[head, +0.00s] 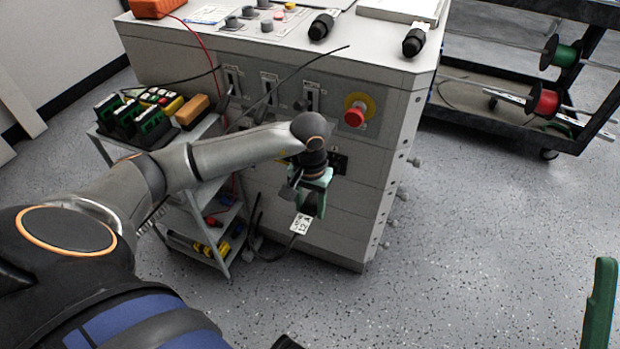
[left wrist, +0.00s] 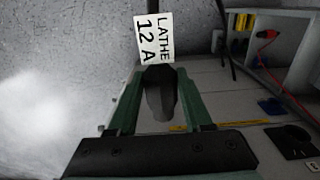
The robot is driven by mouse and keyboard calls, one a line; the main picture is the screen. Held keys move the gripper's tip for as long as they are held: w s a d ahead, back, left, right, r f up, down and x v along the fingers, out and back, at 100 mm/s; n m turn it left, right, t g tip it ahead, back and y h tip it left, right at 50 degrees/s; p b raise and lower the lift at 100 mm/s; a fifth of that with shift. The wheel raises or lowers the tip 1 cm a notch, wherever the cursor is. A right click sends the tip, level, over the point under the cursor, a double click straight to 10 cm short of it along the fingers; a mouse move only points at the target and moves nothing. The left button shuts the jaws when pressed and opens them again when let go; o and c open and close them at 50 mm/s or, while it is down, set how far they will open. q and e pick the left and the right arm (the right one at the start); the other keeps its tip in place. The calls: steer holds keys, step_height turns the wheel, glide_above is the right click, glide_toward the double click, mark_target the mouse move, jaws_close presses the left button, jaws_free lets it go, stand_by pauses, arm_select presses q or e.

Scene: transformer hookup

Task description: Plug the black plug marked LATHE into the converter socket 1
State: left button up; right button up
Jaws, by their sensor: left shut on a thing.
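The black plug (left wrist: 160,98) is between the green fingers of my left gripper (left wrist: 160,112) in the left wrist view, and the fingers are shut on it. Its white tag (left wrist: 153,38) reads LATHE 12 A; it also shows in the head view (head: 295,225), hanging below the gripper (head: 314,190). The gripper is in front of the grey converter cabinet (head: 372,200). A dark socket (head: 338,162) shows partly behind the gripper on the cabinet's front; its number is not readable. A green finger, apparently of my right gripper (head: 601,305), shows at the right edge; its opening is not visible.
A small cart (head: 208,262) with green-black devices (head: 130,122) stands left of the cabinet. A red emergency button (head: 354,116) sticks out above the socket. Black plugs (head: 413,42) lie on the cabinet top. A spool rack (head: 530,85) stands back right.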

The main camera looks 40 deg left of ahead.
steer(key=shift+f, duration=0.1)
arm_select(q)
steer(key=shift+b, duration=0.3)
steer(key=shift+w+a+b, duration=0.15)
steer(key=shift+w+b, duration=0.3)
steer(key=shift+w, duration=0.25)
steer(key=shift+w+a+b, duration=0.25)
steer(key=shift+w+b, duration=0.3)
steer(key=shift+w, duration=0.35)
steer(key=shift+w+a+b, duration=0.2)
steer(key=shift+w+b, duration=0.35)
steer(key=shift+w, duration=0.35)
steer(key=shift+w+a, duration=0.1)
steer(key=shift+w, duration=0.35)
arm_select(e)
steer(key=shift+m, duration=0.3)
steer(key=shift+w+a+f, duration=0.1)
steer(key=shift+f, duration=0.95)
steer(key=shift+w+a+f, duration=0.1)
steer(key=shift+f, duration=0.95)
arm_select(q)
steer(key=shift+w+b, duration=0.2)
steer(key=shift+b, duration=0.1)
arm_select(e)
steer(key=shift+s, duration=0.1)
steer(key=shift+f, duration=0.2)
arm_select(q)
steer(key=shift+r, duration=0.2)
